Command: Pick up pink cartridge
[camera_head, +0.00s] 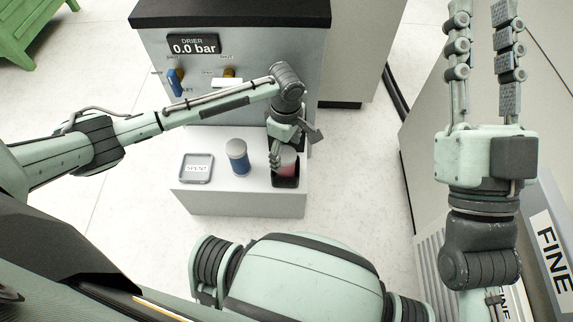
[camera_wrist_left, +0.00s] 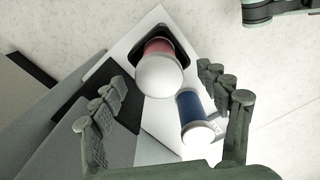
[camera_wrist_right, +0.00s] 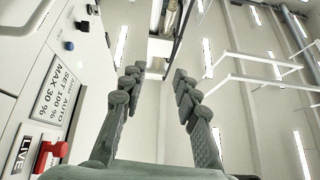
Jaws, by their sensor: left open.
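The pink cartridge (camera_head: 288,160) stands in a black square holder (camera_head: 287,182) at the right end of the low white stand. In the left wrist view the cartridge's pink body (camera_wrist_left: 158,46) and rounded white cap (camera_wrist_left: 160,76) show ahead, between the finger lines. My left gripper (camera_head: 275,158) is just above and beside the cartridge, with its fingers (camera_wrist_left: 165,85) spread apart and nothing held. Whether a finger touches the cartridge cannot be told. My right gripper (camera_head: 483,5) is raised at the right, its fingers (camera_wrist_right: 155,75) apart and empty.
A blue cartridge (camera_head: 237,158) stands mid-stand, beside a grey tray labelled SPENT (camera_head: 196,168). Behind the white stand (camera_head: 235,203) is the drier cabinet (camera_head: 225,105) with valve handles. A grey machine with a FINE label (camera_head: 553,252) stands at the right.

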